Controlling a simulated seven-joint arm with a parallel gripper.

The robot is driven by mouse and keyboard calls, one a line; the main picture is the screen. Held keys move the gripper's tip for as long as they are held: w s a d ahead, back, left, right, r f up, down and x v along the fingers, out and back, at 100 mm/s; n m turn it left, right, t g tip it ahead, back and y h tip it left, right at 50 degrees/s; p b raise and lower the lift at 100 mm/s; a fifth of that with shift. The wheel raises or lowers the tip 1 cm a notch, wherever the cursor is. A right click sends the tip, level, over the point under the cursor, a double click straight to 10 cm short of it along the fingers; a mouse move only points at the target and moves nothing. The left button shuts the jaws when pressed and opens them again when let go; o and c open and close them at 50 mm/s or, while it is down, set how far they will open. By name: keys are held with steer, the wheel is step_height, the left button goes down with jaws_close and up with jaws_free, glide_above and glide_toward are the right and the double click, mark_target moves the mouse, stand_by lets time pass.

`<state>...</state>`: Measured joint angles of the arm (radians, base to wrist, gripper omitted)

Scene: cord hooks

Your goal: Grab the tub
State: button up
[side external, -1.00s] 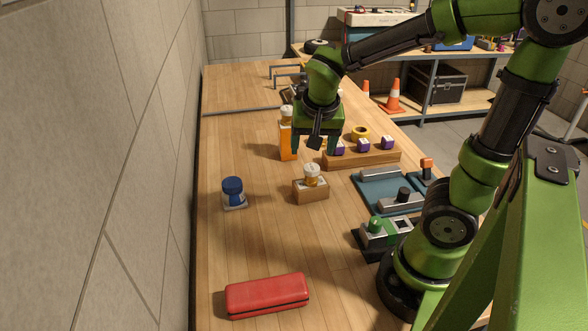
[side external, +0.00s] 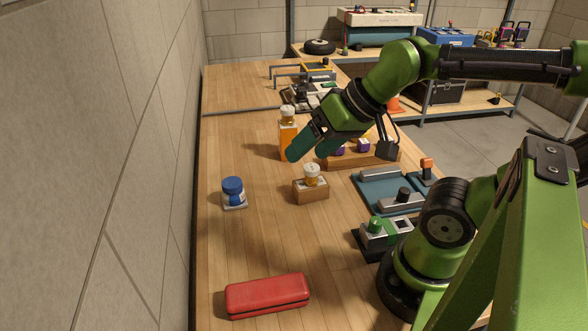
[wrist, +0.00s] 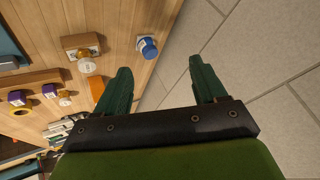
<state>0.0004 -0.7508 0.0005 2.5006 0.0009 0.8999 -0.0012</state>
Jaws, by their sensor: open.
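The tub (side external: 233,188) is blue with a blue lid and a paler band. It stands upright on a small pale base on the left of the bench, near the wall. In the wrist view the tub (wrist: 147,46) shows beyond my fingertips, a little left of the gap between them. My gripper (side external: 306,150) is tilted, its green fingers pointing down and left, above and beyond the tub in the side view. In the wrist view my gripper (wrist: 160,66) is open, with nothing between its fingers. It is clear of the tub.
A white-capped bottle in a wooden block (side external: 311,192) stands right of the tub. A wooden rack (side external: 345,160) with purple items is behind. A red case (side external: 267,295) lies in front. The wall (side external: 100,170) borders the left.

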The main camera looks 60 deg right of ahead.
stand_by(0.3)
steer(key=o, duration=0.5)
steer(key=shift+c, duration=0.2)
steer(key=m+g+h, duration=0.3)
steer(key=m+g, duration=0.1)
steer(key=g, duration=0.2)
glide_toward(232, 182)
steer(key=f, duration=0.6)
steer(key=shift+w+d+f, duration=0.15)
steer(key=shift+w+d, duration=0.1)
steer(key=shift+d, duration=0.05)
steer(key=shift+w+d+f, duration=0.1)
steer(key=shift+w+f, duration=0.05)
steer(key=shift+f, duration=0.9)
steer(key=shift+w+d+f, duration=0.1)
steer(key=shift+w+f, duration=0.05)
steer(key=shift+f, duration=0.85)
steer(key=shift+w+d+f, duration=0.1)
steer(key=shift+f, duration=0.95)
